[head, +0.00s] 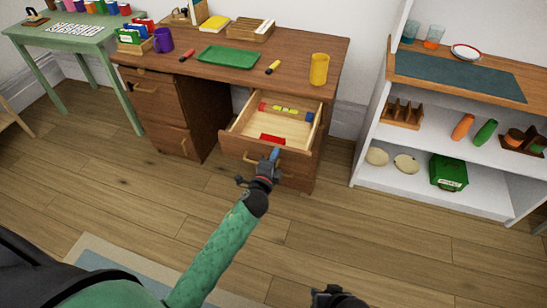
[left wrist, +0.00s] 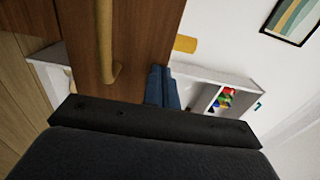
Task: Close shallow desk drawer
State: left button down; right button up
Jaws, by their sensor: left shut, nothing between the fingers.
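The shallow desk drawer (head: 237,147) stands pulled out from the right side of the brown desk (head: 313,70). Its pale inside holds a red item (head: 272,139) and a yellow and red bar (head: 285,110). My left gripper (head: 275,154) is shut and empty, its blue fingertips at the drawer's front near the right end of the handle (head: 252,159). In the left wrist view the blue fingers (left wrist: 163,87) are together beside the wooden front and its handle (left wrist: 106,45); I cannot tell whether they touch it. Part of my right gripper (head: 338,297) shows at the bottom edge.
A yellow cup (head: 319,69), green tray (head: 229,57) and purple mug (head: 163,40) stand on the desktop. A white shelf unit (head: 373,130) stands to the right, a green table (head: 70,40) to the left. The wooden floor before the desk is clear, with a rug (head: 100,257) near me.

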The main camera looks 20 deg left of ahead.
jog(key=shift+f, duration=0.1)
